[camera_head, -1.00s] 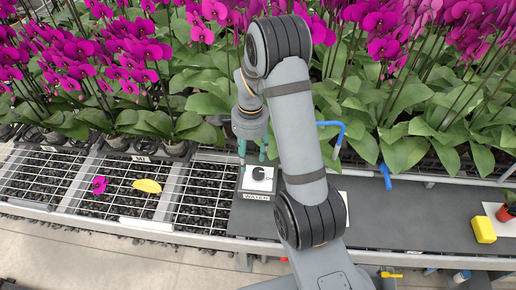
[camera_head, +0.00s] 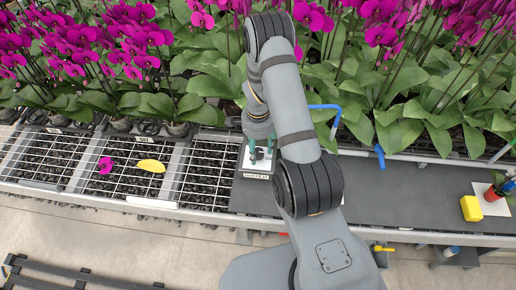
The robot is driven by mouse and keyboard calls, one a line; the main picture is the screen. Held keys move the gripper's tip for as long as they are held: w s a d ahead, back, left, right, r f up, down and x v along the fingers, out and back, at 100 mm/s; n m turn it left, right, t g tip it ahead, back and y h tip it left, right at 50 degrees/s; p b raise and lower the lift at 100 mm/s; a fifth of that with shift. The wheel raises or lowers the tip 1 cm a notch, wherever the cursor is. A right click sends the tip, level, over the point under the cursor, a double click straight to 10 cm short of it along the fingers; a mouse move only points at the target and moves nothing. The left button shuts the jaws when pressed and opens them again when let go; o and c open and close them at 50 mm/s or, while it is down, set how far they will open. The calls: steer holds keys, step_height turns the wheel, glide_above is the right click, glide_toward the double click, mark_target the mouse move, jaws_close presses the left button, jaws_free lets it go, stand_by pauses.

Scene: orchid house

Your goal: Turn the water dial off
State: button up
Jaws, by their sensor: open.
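The water dial (camera_head: 260,154) is a dark round knob on a white square plate (camera_head: 256,170) with a label reading WATER along its front edge. It sits at the left end of the dark bench top. My gripper (camera_head: 261,157) points down over the dial, with its green fingers open on either side of it. The fingers partly cover the knob, so its pointer position and any contact cannot be told.
Orchids (camera_head: 100,60) line the back of the bench. A wire grid (camera_head: 205,185) to the left holds a fallen magenta flower (camera_head: 106,164) and a yellow leaf (camera_head: 150,165).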

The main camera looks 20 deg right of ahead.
steer(key=shift+f, duration=0.15)
steer(key=shift+c, duration=0.8)
steer(key=c, duration=1)
